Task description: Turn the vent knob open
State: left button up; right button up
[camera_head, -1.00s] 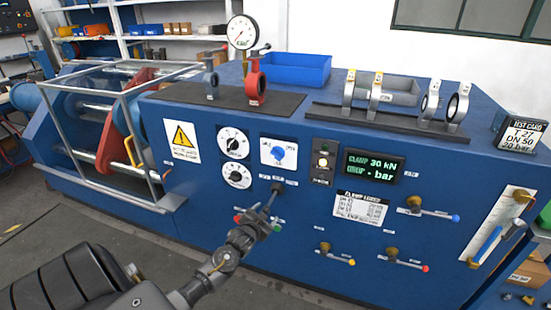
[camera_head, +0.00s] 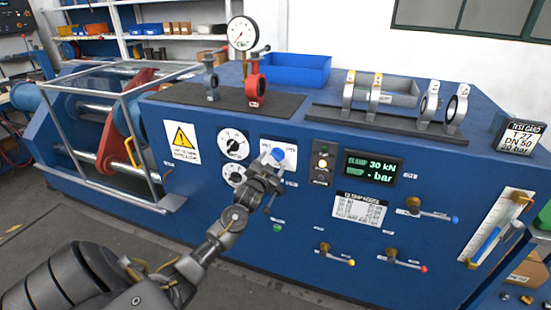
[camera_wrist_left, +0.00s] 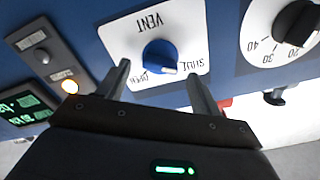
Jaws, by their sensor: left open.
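The vent knob (camera_head: 278,154) is a round blue knob on a white plate on the front of the blue test bench. In the left wrist view the knob (camera_wrist_left: 160,54) shows upside down, with "VENT", "OPEN" and "SHUT" printed around it. Its small white mark lies on the side of the lettering, nearer SHUT. My left gripper (camera_head: 271,162) is open and empty, right in front of the knob plate. In the left wrist view its fingers (camera_wrist_left: 160,82) point at the knob, one to each side, and appear short of it. My right gripper is not in view.
Dial knobs (camera_head: 233,143) sit left of the vent plate. An indicator panel (camera_head: 322,162) and a green display (camera_head: 372,168) are to the right. Several small lever valves, such as the blue-tipped one (camera_head: 432,212), stick out lower right.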

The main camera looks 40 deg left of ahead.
aim_at(275, 159)
pick_arm(q)
jog(key=shift+x, duration=1.75)
jog(key=c, duration=0.8)
